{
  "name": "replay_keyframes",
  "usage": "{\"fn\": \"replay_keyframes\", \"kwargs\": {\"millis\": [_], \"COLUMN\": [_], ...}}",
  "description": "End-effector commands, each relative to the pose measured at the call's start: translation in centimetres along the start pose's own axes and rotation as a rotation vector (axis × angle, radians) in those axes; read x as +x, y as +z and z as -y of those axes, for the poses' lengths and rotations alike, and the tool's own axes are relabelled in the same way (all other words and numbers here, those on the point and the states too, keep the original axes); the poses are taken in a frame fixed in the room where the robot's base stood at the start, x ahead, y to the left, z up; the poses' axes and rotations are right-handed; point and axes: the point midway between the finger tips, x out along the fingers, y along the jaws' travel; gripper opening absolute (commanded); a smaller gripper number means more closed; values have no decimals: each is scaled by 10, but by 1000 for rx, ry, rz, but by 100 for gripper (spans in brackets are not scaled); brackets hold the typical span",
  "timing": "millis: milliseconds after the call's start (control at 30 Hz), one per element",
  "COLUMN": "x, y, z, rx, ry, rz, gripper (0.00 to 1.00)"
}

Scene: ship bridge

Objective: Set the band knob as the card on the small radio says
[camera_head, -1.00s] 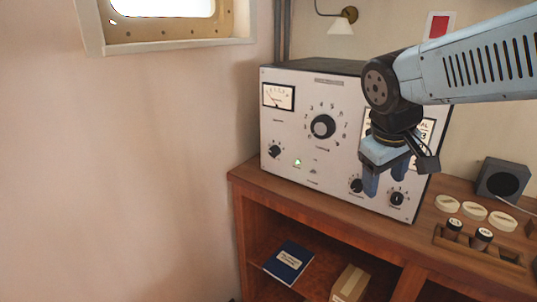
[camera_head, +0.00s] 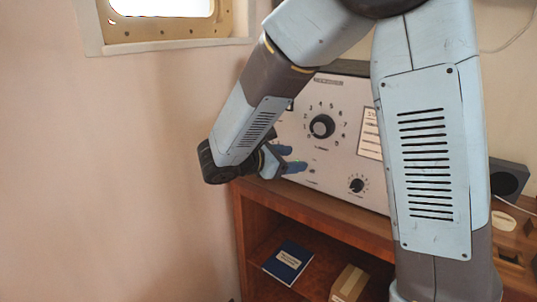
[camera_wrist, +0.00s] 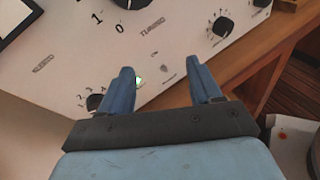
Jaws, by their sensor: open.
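The white radio panel (camera_head: 345,165) has a large black tuning knob (camera_head: 321,126) in its middle. A small knob with a number scale (camera_wrist: 93,102) is partly behind my left finger in the wrist view. In the head view my arm hides it. Another small knob (camera_head: 356,185) is at the lower right. I cannot read which one is marked band. A printed card (camera_head: 369,132) on the panel is mostly hidden by my arm. My gripper (camera_head: 292,159) is open and empty at the panel's lower left. In the wrist view its fingers (camera_wrist: 165,84) point at the panel near a green lamp (camera_wrist: 138,81).
The radio stands on a wooden cabinet (camera_head: 325,205). A blue book (camera_head: 288,260) and a cardboard box (camera_head: 349,284) lie on the shelf below. A dark box (camera_head: 508,179) stands to the right.

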Motion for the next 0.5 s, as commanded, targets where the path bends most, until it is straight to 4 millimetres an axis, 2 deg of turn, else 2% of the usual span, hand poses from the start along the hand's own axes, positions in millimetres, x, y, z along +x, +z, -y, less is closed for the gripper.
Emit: {"fn": "replay_keyframes", "kwargs": {"millis": [33, 233, 400, 500], "x": [-12, -56, -81, -85], "y": [-17, -64, -87, -93], "z": [-13, -51, -66, -69], "rx": [-57, -212, -272, -286], "ry": [58, 256, 351, 375], "rz": [31, 145, 200, 213], "gripper": [64, 64, 64, 64]}}
